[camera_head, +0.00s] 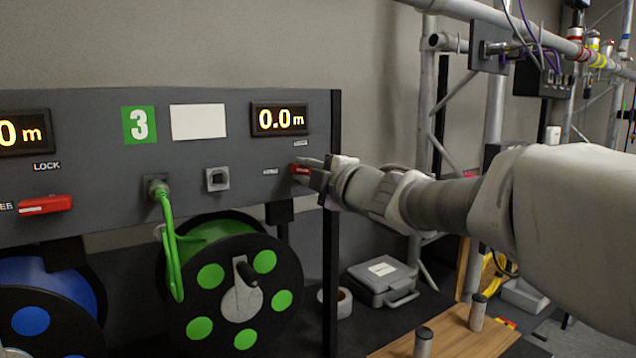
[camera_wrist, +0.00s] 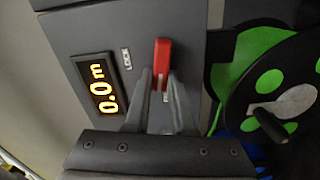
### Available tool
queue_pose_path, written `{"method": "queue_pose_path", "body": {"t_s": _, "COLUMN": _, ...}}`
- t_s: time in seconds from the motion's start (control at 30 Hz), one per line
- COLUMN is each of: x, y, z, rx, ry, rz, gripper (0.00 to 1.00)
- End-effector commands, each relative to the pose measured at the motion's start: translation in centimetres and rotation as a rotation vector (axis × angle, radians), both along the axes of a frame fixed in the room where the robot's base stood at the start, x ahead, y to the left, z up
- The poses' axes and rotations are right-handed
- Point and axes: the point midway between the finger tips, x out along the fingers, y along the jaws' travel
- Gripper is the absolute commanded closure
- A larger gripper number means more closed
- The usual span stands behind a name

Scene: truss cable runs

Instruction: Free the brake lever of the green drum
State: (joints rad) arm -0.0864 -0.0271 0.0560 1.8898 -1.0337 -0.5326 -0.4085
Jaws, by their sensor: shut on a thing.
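The green drum (camera_head: 197,275) hangs below the grey panel under the green number 3, and it also shows in the wrist view (camera_wrist: 262,47). Its red brake lever (camera_head: 300,170) sits at the right end of the panel, below the display reading 0.0 m. In the wrist view the red lever (camera_wrist: 162,54) stands between my fingertips. My gripper (camera_head: 312,174) is shut on the lever, with one finger on each side of it in the wrist view (camera_wrist: 162,85). In the head view my gripper hides part of the lever and its labels.
A blue drum (camera_head: 50,285) with its own red lever (camera_head: 45,204) is at the left. A green cable (camera_head: 168,240) hangs from a panel socket. A grey case (camera_head: 382,282), a tape roll (camera_head: 343,302) and a wooden board (camera_head: 450,335) lie below my arm. Truss tubes (camera_head: 425,110) stand behind.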

Motion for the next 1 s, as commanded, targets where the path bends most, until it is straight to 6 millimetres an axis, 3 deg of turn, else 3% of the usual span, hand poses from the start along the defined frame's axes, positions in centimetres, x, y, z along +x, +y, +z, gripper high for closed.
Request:
{"method": "queue_pose_path", "body": {"t_s": 0.4, "x": -0.04, "y": 0.06, "z": -0.45, "rx": -0.155, "ry": -0.105, "rz": 0.001, "gripper": 1.00}}
{"method": "queue_pose_path", "body": {"t_s": 0.97, "x": -0.04, "y": 0.05, "z": -0.43, "rx": -0.177, "ry": -0.119, "rz": 0.001, "gripper": 1.00}}
{"method": "queue_pose_path", "body": {"t_s": 1.0, "x": -0.04, "y": 0.05, "z": -0.43, "rx": -0.176, "ry": -0.118, "rz": 0.001, "gripper": 0.70}}
